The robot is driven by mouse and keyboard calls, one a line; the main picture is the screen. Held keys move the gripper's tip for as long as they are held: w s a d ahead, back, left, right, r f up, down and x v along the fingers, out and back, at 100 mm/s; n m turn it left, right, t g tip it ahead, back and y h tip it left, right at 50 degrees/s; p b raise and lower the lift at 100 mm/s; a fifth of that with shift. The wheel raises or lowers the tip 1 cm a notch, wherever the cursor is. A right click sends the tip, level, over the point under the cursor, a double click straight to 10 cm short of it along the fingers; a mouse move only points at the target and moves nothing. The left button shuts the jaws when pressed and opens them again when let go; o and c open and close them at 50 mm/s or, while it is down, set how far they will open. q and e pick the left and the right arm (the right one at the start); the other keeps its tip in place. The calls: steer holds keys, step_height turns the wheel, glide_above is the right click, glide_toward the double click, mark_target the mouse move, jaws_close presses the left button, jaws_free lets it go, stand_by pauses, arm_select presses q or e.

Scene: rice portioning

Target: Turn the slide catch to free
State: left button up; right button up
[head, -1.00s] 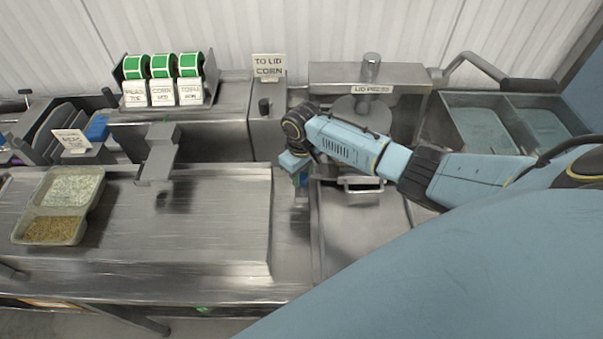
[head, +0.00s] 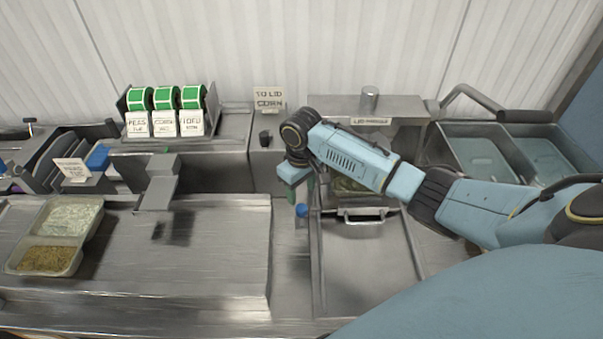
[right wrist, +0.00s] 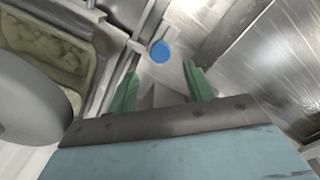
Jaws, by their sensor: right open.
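The slide catch shows as a blue round knob (head: 302,210) at the left edge of the lid press slide, near its front handle (head: 364,216). The knob also shows in the right wrist view (right wrist: 160,51), just beyond my fingertips and roughly between their lines. My right gripper (head: 300,190) points down close above the knob. Its two green fingers (right wrist: 160,78) are apart with nothing between them. I cannot tell whether they touch the knob. My left gripper is out of view.
The lid press (head: 366,106) stands behind my right arm, with a filled tray (head: 350,186) under it, also in the right wrist view (right wrist: 45,50). A two-part tray (head: 88,245) of food sits on the counter at left. Sink basins (head: 480,162) are at right.

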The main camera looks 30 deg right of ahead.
step_height(320, 180, up, 6)
steer(key=shift+r, duration=0.2)
stand_by(0.5)
